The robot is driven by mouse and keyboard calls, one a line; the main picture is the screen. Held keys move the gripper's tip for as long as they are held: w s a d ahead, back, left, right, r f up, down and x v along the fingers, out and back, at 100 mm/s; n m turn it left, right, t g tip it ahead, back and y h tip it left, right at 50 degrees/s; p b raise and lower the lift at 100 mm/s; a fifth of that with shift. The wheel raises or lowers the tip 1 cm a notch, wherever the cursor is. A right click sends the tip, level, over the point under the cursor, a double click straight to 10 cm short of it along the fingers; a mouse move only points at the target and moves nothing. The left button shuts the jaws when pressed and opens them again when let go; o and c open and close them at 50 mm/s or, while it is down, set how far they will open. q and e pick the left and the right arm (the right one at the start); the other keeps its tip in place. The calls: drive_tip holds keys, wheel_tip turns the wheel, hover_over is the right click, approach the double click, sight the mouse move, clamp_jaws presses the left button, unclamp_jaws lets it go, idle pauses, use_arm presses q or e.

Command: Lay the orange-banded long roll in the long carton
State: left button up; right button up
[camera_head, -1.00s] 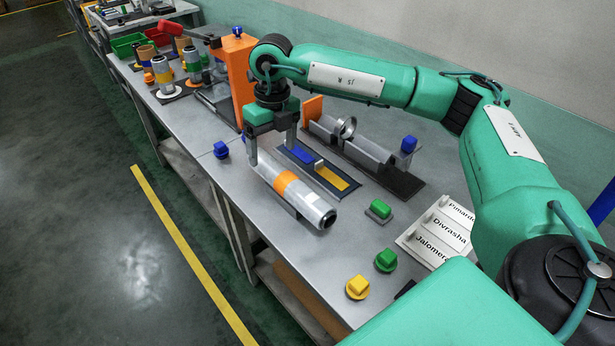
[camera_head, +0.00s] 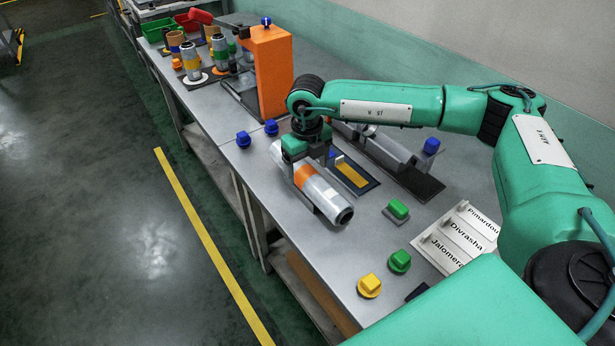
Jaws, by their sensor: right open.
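The orange-banded long roll (camera_head: 322,196) is a silver cylinder with a dark near end and an orange band. It lies slantwise near the front edge of the grey table, with a narrow grey strip along its left side. I cannot tell whether that strip is part of a carton. My right gripper (camera_head: 308,165) is open, pointing down over the far half of the roll, with one finger towards each side. Whether the fingers touch the roll is unclear. The long carton cannot be made out for certain. My left gripper is not in view.
Behind the roll are a dark tray with a yellow strip (camera_head: 352,175) and a long dark cradle (camera_head: 424,187). An orange block (camera_head: 272,72) stands further back. Green (camera_head: 399,261) and yellow (camera_head: 369,285) knobs and a white label board (camera_head: 450,247) sit at front right.

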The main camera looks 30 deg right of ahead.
sight(307, 170)
wheel_tip(307, 170, down, 3)
drive_tip(key=shift+f, duration=0.2)
drive_tip(key=shift+c, duration=0.2)
drive_tip(key=c, duration=1.4)
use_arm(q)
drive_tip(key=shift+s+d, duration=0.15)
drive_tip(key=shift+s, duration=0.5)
use_arm(e)
drive_tip(key=shift+w, duration=0.1)
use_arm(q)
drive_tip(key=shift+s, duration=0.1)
use_arm(e)
drive_tip(key=shift+r, duration=0.2)
